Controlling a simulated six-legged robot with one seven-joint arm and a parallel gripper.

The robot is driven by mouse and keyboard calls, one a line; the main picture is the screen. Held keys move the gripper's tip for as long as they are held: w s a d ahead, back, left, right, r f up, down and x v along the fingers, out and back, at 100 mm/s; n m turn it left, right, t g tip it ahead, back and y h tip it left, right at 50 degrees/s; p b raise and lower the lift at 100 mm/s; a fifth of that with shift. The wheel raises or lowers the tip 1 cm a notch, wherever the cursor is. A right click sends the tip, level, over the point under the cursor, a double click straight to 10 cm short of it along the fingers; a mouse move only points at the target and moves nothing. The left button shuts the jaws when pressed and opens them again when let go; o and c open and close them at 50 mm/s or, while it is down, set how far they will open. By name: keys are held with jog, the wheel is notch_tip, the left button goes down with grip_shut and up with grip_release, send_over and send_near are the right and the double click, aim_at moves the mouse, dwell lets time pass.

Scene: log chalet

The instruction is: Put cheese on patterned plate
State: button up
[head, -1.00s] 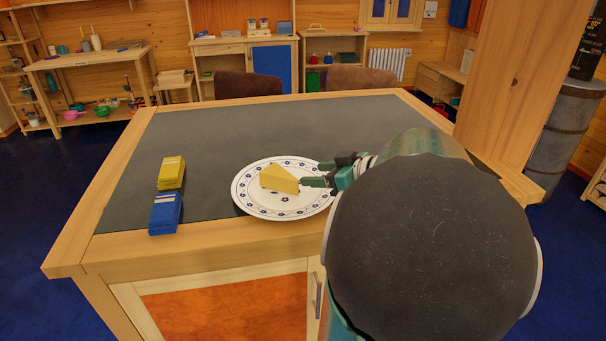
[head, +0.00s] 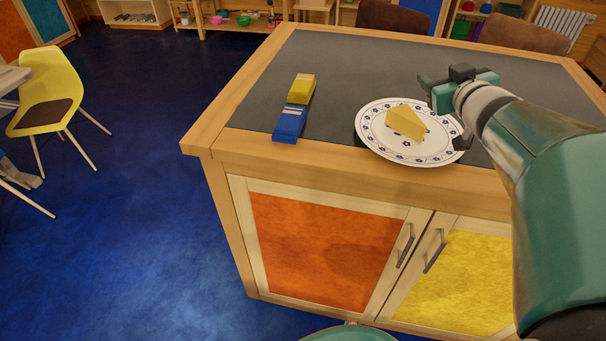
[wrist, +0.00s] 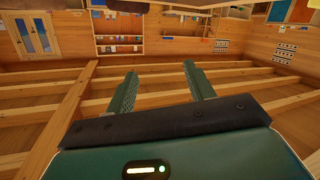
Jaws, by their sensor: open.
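A yellow wedge of cheese (head: 406,122) rests on the white plate with a blue floral pattern (head: 440,152). The plate lies near the front edge of the table. My gripper (head: 440,98) is just to the right of the cheese and above the plate's right side in the head view, apart from the cheese. In the wrist view the two green fingers of my gripper (wrist: 160,88) are spread, with nothing between them. The wrist view shows neither cheese nor plate.
A yellow box (head: 302,88) and a blue box (head: 289,123) lie on the dark tabletop (head: 345,75) left of the plate. A yellow chair (head: 52,90) stands at the far left. Orange and yellow cabinet doors are below. Blue floor (head: 150,200) left of the table is clear.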

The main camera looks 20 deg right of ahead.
jog(key=s+a+f+g+y, duration=0.1)
jog(key=s+a+f+g, duration=0.2)
jog(key=a, duration=0.7)
jog(key=s+a+f+g+y, duration=0.2)
jog(key=s+a+f, duration=0.3)
jog(key=a, duration=0.5)
jog(key=s+a+f+g+y, duration=0.1)
jog(key=s+a+f+g, duration=0.3)
jog(key=a, duration=0.7)
jog(key=shift+f+g+y, duration=0.25)
jog(key=shift+g+y, duration=0.05)
jog(key=shift+g, duration=0.1)
jog(key=c, duration=0.4)
jog(key=shift+o, duration=0.2)
jog(key=shift+s+a, duration=0.1)
